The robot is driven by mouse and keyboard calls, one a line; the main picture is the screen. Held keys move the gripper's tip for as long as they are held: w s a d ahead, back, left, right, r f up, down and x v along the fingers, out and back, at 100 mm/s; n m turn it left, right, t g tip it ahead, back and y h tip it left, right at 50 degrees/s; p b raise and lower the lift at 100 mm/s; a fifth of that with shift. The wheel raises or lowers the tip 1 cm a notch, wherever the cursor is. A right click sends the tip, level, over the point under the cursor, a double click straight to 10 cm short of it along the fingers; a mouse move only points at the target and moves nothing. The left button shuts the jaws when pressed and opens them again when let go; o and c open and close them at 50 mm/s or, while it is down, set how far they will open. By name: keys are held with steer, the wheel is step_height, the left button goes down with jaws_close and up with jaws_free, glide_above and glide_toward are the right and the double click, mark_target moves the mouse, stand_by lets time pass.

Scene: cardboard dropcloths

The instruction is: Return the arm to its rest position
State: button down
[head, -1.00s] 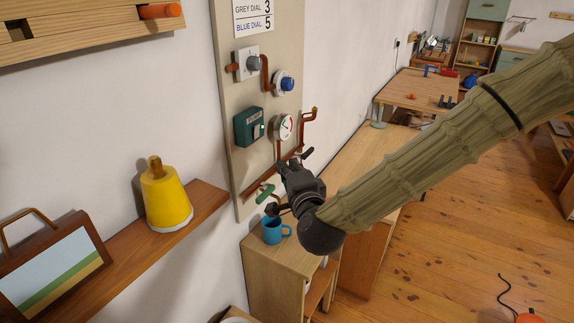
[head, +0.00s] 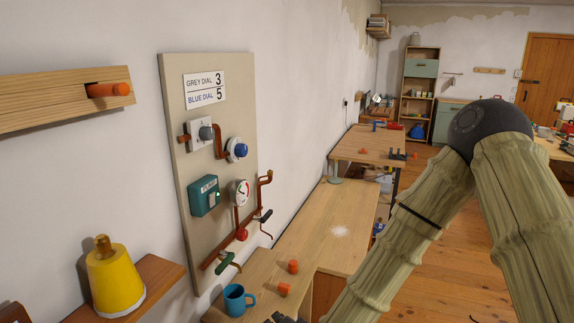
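My arm (head: 400,235), clad in pale green bamboo-like segments, is bent with its dark elbow joint high at the right. Of my gripper (head: 286,318) only a small black part shows at the bottom edge, in front of the wooden cabinet; its fingers are out of frame. It is apart from the wall panel (head: 175,140). I cannot see whether it holds anything.
The panel carries a grey dial (head: 205,133), a blue dial (head: 240,150), a green box (head: 203,196), a gauge (head: 240,190) and pipes. A blue mug (head: 235,300) and orange pieces (head: 292,267) stand on the wooden top. A yellow bell-shaped object (head: 115,280) is on the shelf. Open floor lies right.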

steer(key=s+d+f+n+g+h, duration=0.1)
steer(key=s+d+f, duration=0.2)
steer(key=f, duration=0.2)
steer(key=s+d+f+n+g, duration=0.1)
steer(key=s+d+f+g, duration=0.1)
steer(key=s+f, duration=0.3)
steer(key=s+d+f+n+g+h, duration=0.2)
steer(key=s+d+f+n+g, duration=0.1)
steer(key=s+d+f, duration=0.5)
steer(key=s+d+f+n+g+h, duration=0.2)
steer(key=s+d+f+g, duration=0.3)
steer(key=s+d+f, duration=0.4)
steer(key=s+d+n, duration=0.1)
steer(key=s+d, duration=0.3)
steer(key=s, duration=0.4)
steer(key=shift+f, duration=0.2)
